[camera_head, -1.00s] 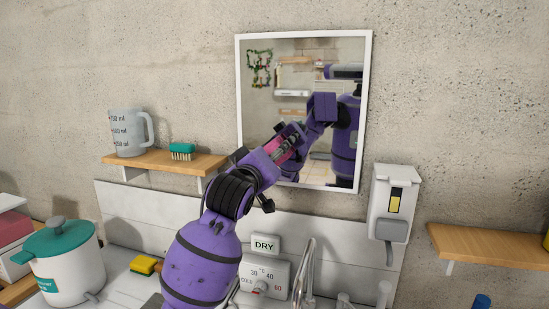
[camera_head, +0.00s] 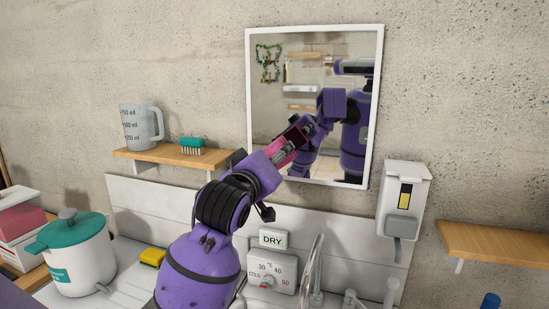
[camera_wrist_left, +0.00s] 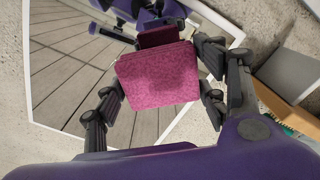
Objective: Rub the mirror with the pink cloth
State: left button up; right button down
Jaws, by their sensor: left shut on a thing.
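The mirror (camera_head: 350,65) hangs on the wall in a white frame; it also fills the left of the left wrist view (camera_wrist_left: 70,60). My left gripper (camera_head: 291,150) is in front of the mirror's lower left part. In the left wrist view its fingers (camera_wrist_left: 160,97) are shut on the pink cloth (camera_wrist_left: 158,78), which shows as a flat square between them. In the head view only a little of the pink cloth (camera_head: 278,150) shows beside the gripper. Whether it touches the glass I cannot tell. The mirror reflects my body and arm. My right gripper is not in view.
A wooden shelf (camera_head: 165,157) left of the mirror holds a measuring jug (camera_head: 140,127) and a green brush (camera_head: 192,144). A soap dispenser (camera_head: 405,200) hangs at the lower right. Below are a tap (camera_head: 314,270), a teal-lidded pot (camera_head: 78,255) and a yellow sponge (camera_head: 152,257).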

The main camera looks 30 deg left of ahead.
pick_arm(q)
jog(key=shift+s, duration=0.1)
jog(key=v, duration=0.3)
dwell(0.3)
dwell(0.4)
